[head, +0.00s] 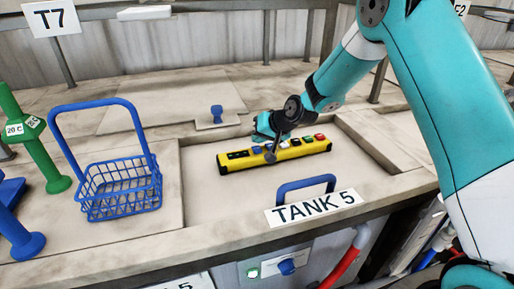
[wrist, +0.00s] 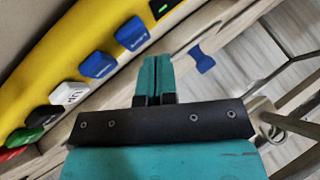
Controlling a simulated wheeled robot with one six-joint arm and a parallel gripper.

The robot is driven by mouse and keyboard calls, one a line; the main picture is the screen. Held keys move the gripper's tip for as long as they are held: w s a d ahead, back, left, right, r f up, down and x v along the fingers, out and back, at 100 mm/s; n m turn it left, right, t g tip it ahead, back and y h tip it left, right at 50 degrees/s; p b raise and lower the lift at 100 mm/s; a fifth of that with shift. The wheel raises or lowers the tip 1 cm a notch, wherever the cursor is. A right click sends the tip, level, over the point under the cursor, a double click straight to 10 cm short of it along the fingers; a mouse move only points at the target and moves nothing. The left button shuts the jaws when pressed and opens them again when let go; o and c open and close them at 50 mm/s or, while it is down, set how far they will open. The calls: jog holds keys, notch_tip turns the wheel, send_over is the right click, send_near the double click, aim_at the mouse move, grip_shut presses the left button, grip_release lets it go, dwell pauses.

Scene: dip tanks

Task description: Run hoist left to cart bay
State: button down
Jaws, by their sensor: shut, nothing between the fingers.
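A yellow control pendant (head: 318,147) lies on the tank top in the head view, with a dark display end at left and a row of coloured buttons. In the wrist view the pendant (wrist: 45,60) fills the upper left, with two blue buttons (wrist: 98,65), then white "UP", black, green and red ones. My gripper (head: 269,152) is over the pendant's left-middle part, near the blue buttons. In the wrist view its fingers (wrist: 156,68) are closed together and empty, beside the blue button nearest the display. I cannot tell whether they touch it. No hoist or cart bay is identifiable.
A blue wire basket (head: 120,188) with a tall handle stands left of the pendant. A green post (head: 42,148) is farther left. A blue lid handle (head: 305,184) and the "TANK 5" sign (head: 312,208) are in front. A small blue knob (head: 217,113) is behind.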

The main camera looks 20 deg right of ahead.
aim_at(258, 148)
jog(key=shift+r, duration=0.1)
jog(key=shift+r+p, duration=1.45)
jog(key=shift+r, duration=0.95)
dwell(5.5)
